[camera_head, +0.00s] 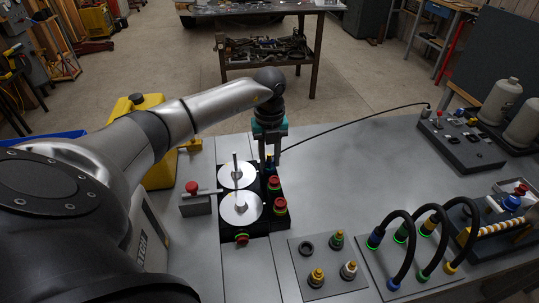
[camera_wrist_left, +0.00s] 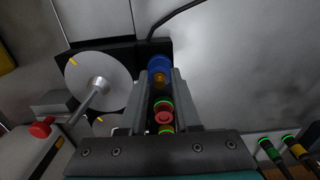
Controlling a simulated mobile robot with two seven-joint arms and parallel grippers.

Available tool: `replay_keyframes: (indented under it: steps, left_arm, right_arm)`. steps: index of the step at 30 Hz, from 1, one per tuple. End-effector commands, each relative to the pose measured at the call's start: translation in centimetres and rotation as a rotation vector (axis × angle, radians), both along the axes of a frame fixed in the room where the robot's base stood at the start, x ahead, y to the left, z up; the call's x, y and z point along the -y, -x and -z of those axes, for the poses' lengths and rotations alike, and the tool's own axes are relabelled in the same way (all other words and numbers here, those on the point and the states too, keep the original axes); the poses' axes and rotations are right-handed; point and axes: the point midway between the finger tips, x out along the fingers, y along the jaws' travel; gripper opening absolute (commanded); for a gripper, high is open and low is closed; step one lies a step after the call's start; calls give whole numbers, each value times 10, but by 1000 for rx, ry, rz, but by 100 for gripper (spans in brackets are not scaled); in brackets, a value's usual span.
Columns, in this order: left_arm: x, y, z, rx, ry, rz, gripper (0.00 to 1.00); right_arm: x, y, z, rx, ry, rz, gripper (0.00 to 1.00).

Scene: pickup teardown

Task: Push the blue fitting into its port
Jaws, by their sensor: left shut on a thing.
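My left gripper (camera_head: 270,163) points down over the far right corner of a black block (camera_head: 263,222). It is shut on the blue fitting (camera_wrist_left: 158,64), which shows between the fingertips in the wrist view with a brass-coloured part below it. A thin black hose (camera_head: 340,127) runs from the fitting to the right. The fitting is over or at the far end of the block's row of ports. The fingers hide its port, so I cannot tell how deep it sits. Red fittings (camera_head: 279,205) with green rings stand nearer in the same row. My right gripper is not in view.
Two silver discs with upright posts (camera_head: 241,207) stand just left of the row. A grey box with a red knob (camera_head: 194,200) and a yellow can (camera_head: 158,170) lie further left. Looped black hoses (camera_head: 404,232) stand front right.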

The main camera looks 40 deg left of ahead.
Motion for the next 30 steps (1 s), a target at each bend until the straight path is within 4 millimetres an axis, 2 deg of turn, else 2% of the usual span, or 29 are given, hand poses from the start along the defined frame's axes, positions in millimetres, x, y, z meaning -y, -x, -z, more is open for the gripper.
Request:
replay_keyframes:
  steps: [7, 8, 17, 26, 30]
  left_arm:
    - [0, 1, 2, -4, 0, 1, 0]
    - [0, 1, 2, -4, 0, 1, 33]
    - [0, 1, 1, -3, 0, 0, 66]
    - [0, 0, -2, -1, -1, 0, 66]
    - [0, 0, -18, 1, 0, 2, 66]
  right_arm:
    - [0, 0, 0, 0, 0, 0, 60]
    - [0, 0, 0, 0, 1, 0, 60]
    - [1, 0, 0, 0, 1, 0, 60]
    - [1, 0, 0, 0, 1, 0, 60]
    - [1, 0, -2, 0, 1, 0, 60]
